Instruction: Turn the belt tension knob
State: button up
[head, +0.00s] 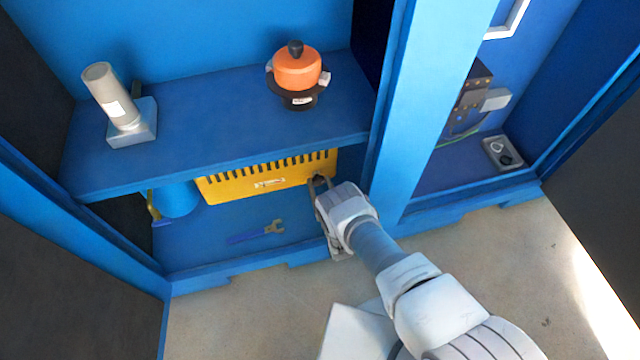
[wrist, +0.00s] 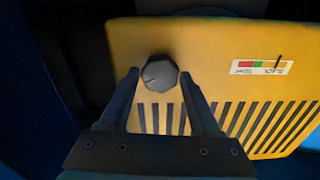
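The belt tension knob (wrist: 160,72) is a dark, faceted knob on a yellow slotted panel (wrist: 210,60). In the wrist view it sits between the tips of my gripper (wrist: 160,80), with a finger on each side. The fingers are spread; a narrow gap seems to show beside the knob, and I cannot tell whether either finger touches it. In the head view my gripper (head: 318,184) is at the right end of the yellow panel (head: 265,177), below the shelf, and mostly hides the knob. A scale label (wrist: 262,67) with red, green and orange bands and a dark pointer is right of the knob.
Above is a blue shelf (head: 215,125) with an orange-topped device (head: 297,70) and a grey cylinder on a base (head: 112,97). A blue-handled wrench (head: 258,232) lies on the cabinet floor. A blue post (head: 425,110) stands right of my gripper.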

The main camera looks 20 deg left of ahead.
jog(key=c, duration=0.9)
jog(key=shift+m, duration=0.4)
jog(key=m, duration=0.3)
jog(key=shift+w+d+m, duration=0.1)
jog(key=shift+d+m, duration=0.05)
jog(key=shift+m, duration=0.15)
jog(key=m, duration=0.4)
jog(key=shift+f, duration=0.1)
jog(key=o, duration=1.4)
